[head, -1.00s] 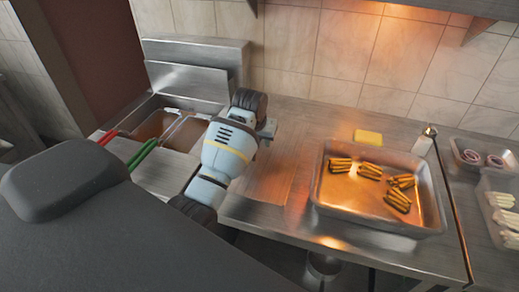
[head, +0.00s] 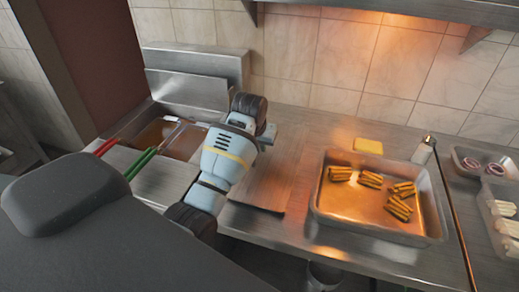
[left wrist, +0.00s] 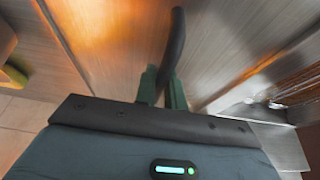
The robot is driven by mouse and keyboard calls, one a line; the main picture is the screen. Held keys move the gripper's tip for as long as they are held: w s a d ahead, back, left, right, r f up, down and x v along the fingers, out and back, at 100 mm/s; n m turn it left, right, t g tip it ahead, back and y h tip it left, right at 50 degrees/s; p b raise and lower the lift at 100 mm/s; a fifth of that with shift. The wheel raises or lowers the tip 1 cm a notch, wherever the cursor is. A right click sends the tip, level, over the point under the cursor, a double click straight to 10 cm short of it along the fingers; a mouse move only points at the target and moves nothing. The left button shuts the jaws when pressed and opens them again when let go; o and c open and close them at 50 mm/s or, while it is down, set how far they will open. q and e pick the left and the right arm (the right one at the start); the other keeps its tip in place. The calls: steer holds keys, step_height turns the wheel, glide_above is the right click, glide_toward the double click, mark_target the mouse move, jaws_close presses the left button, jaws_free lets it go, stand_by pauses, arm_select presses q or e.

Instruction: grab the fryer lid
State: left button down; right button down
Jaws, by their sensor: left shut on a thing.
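A flat brushed-metal panel, which looks like the fryer lid (head: 268,188), lies at the counter's left part, beside the fryer (head: 160,133). My left gripper (left wrist: 163,88) is shut on a dark curved handle (left wrist: 177,40) in the left wrist view. The handle stands between the green fingers and looks like the lid's own, though its joint to the panel is not clear. In the head view my left wrist hides the fingers and the handle. I cannot tell whether the panel touches the counter. My right gripper is not in view.
Red (head: 106,146) and green (head: 140,163) handles stick out from the fryer. A metal tray (head: 380,240) with several bundles of fried sticks is at the right. A yellow block (head: 368,146), a bottle (head: 424,150) and food containers (head: 488,160) stand beyond it.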

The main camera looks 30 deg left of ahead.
arm_select(q)
step_height(320, 180, up, 3)
steer(key=shift+a+f, duration=0.1)
steer(key=s+a, duration=0.7)
steer(key=s+a+r, duration=0.1)
steer(key=s+a, duration=0.3)
steer(key=shift+s+r, duration=0.1)
steer(key=shift+s, duration=0.15)
steer(key=shift+d, duration=0.1)
